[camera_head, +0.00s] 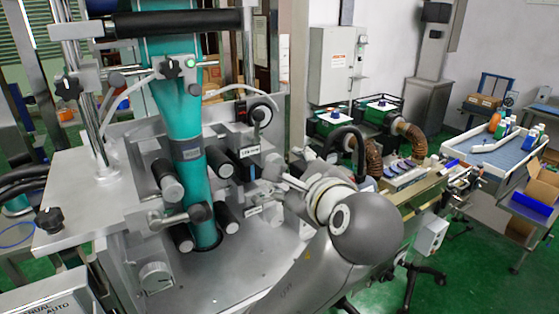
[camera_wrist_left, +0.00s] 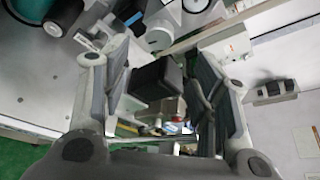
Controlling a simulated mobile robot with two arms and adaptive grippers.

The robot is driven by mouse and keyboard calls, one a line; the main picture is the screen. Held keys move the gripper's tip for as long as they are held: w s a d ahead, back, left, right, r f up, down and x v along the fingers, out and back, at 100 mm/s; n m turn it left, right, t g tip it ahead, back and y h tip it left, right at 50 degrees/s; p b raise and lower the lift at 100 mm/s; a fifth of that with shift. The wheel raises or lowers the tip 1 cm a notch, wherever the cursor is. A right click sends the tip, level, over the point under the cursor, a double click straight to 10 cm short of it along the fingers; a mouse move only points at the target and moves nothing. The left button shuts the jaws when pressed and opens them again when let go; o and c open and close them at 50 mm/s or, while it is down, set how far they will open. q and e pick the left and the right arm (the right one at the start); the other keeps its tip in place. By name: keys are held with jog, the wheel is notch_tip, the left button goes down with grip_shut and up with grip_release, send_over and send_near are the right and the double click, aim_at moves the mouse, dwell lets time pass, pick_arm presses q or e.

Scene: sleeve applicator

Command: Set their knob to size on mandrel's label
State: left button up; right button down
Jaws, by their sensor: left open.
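A teal sleeve-covered mandrel (camera_head: 180,100) stands upright in the machine in the head view. It bears a dark label (camera_head: 188,154) whose print is too small to read. A silver dial knob (camera_head: 155,275) is on the front at lower left, and a black knob (camera_head: 48,220) sits on the left plate. A black round knob (camera_head: 262,113) is right of the mandrel; I cannot tell which sets the size. My left gripper (camera_head: 288,184) is right of the mandrel beside the rollers.
Black rollers (camera_head: 220,161) with silver ends surround the mandrel's lower part. White-labelled blocks (camera_head: 250,152) stand close to my left gripper. A control panel (camera_head: 45,295) is at the lower left. Green floor and a cart (camera_head: 500,150) lie to the right.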

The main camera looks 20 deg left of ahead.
jog(key=s+d+r+p, duration=0.2)
jog(key=s+r+p, duration=0.1)
jog(key=s, duration=0.5)
jog(key=w+a, duration=0.1)
jog(key=w, duration=0.6)
pick_arm(q)
jog(key=x, duration=0.7)
jog(key=shift+a, duration=0.5)
jog(key=shift+w+a, duration=0.1)
jog(key=c, duration=0.5)
jog(key=shift+c, duration=2.7)
jog(key=shift+f+n+t+b, duration=0.2)
jog(key=shift+n+t+b, duration=0.6)
jog(key=shift+n, duration=0.55)
jog(key=shift+f+n+t+b, duration=0.2)
jog(key=shift+n+t+b, duration=0.55)
jog(key=shift+n, duration=0.6)
pick_arm(e)
jog(key=shift+s+a+f, duration=0.1)
jog(key=shift+s+f, duration=1.35)
jog(key=shift+f, duration=0.05)
